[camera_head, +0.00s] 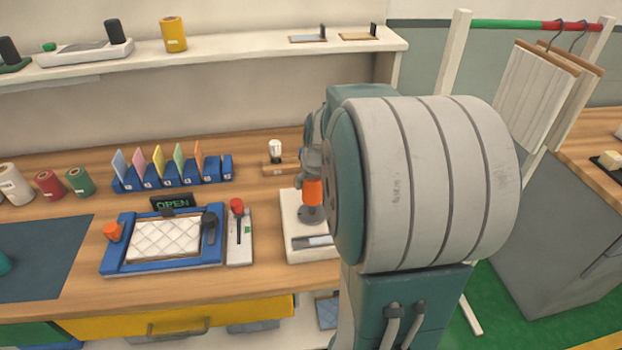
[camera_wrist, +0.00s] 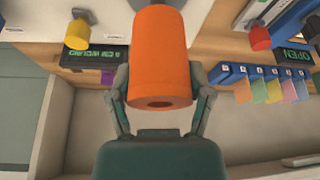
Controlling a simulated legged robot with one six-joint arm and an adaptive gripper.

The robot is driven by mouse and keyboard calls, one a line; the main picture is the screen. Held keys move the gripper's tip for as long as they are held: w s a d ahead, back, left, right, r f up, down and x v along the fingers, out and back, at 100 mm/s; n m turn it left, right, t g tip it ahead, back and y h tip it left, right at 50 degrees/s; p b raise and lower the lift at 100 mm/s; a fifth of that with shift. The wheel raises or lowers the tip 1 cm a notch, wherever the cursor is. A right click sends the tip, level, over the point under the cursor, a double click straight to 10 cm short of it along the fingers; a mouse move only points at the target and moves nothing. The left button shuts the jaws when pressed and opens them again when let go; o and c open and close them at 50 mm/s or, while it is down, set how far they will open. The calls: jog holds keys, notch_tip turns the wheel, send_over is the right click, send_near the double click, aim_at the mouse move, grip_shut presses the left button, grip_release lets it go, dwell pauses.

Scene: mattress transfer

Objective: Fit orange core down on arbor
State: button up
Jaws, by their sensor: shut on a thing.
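The orange core (camera_head: 313,192) is held upright by my gripper (camera_head: 311,172) over the white stand (camera_head: 292,226) on the bench. The stand's round grey base (camera_head: 311,214) shows just under the core; the arbor's post is hidden, and I cannot tell whether the core is around it or above it. In the wrist view the orange core (camera_wrist: 158,52) sits between both fingers of my gripper (camera_wrist: 159,82), which press on its sides. The core's near end, with a dark hole, faces the camera. My arm covers the right side of the stand in the head view.
Left of the stand are a red-knobbed slider unit (camera_head: 239,238) and a blue-framed tray (camera_head: 112,262) with an OPEN sign (camera_head: 174,203). Behind are a blue card rack (camera_head: 180,180) and a small wooden holder with a white-topped piece (camera_head: 275,150). A shelf (camera_head: 220,55) runs above.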

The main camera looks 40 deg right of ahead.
aim_at(311, 195)
jog(key=shift+f, duration=2.3)
jog(key=o, duration=1.1)
jog(key=shift+o, duration=0.2)
jog(key=shift+r, duration=0.1)
jog(key=v, duration=1.1)
jog(key=shift+s+a+r, duration=0.1)
jog(key=shift+s+r, duration=0.1)
jog(key=shift+r, duration=0.1)
